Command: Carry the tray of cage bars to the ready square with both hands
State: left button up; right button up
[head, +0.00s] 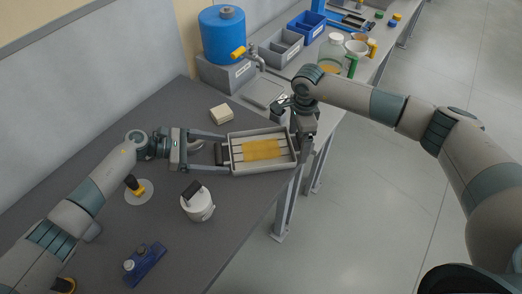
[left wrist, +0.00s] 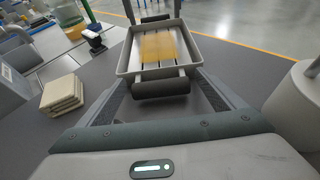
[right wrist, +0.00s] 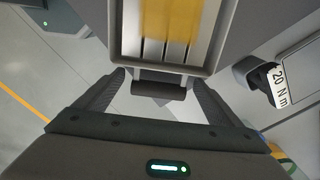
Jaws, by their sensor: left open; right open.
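The tray (head: 234,167) is a shallow light-grey box with several thin bars (head: 284,149) lying lengthwise. A yellow patch (head: 261,150) lies across their middle. It sits near the right edge of the dark table, a dark handle at each end. My left gripper (head: 222,151) is open, its fingers on either side of the near handle (left wrist: 160,86), not closed on it. My right gripper (head: 299,130) is at the other end; in the right wrist view its open fingers flank the other handle (right wrist: 158,90). I cannot make out a ready square.
A white lidded pot (head: 198,204), a yellow-handled tool on a disc (head: 138,191) and a blue block (head: 146,265) stand near my left arm.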

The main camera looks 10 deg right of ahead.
pick_arm(q)
jog(key=c, duration=2.2)
pick_arm(e)
jog(key=c, duration=2.2)
pick_arm(q)
jog(key=shift+w+r, duration=0.1)
jog(key=shift+r, duration=0.1)
pick_arm(e)
jog(key=shift+w+r, duration=0.1)
jog(key=shift+r, duration=0.05)
pick_arm(q)
jog(key=shift+w, duration=0.1)
jog(key=shift+r+p, duration=0.15)
jog(key=shift+p, duration=0.15)
pick_arm(e)
jog(key=shift+r, duration=0.15)
